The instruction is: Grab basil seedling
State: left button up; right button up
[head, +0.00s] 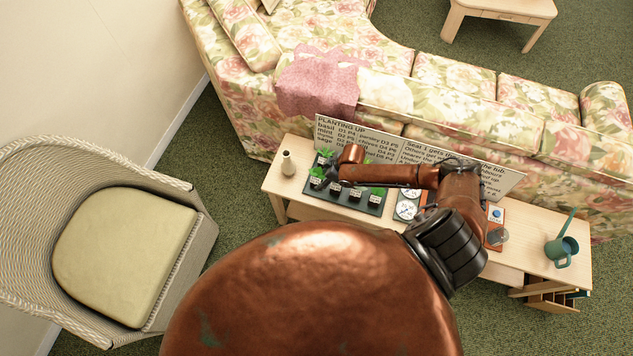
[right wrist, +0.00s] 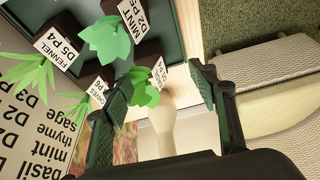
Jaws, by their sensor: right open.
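Small potted seedlings with white labels stand in a dark tray (head: 369,208) on the wooden table. In the right wrist view, labels read FENNEL (right wrist: 58,45) and MINT (right wrist: 132,18). A broad-leaved green seedling (right wrist: 145,90) shows near the left finger. Its label (right wrist: 158,72) is too blurred and tilted to read, so I cannot tell whether it is the basil. My right gripper (right wrist: 162,82) is open, its fingers apart at the tray's end. In the head view my copper arm hides part of the tray. My left gripper is not in view.
A sign board (head: 350,135) stands behind the tray. A pale vase (head: 288,163) is at the table's left end. White dials (head: 408,205), a green watering can (head: 561,251) and a wicker chair (head: 120,250) are around. A floral sofa (head: 455,75) is behind.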

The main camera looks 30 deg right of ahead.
aim_at(318, 181)
jog(key=x, duration=0.4)
jog(key=d+b+x, duration=0.1)
jog(key=x, duration=0.2)
jog(key=shift+w, duration=0.45)
jog(key=shift+d, duration=0.1)
jog(key=shift+c, duration=0.7)
jog(key=c, duration=1.2)
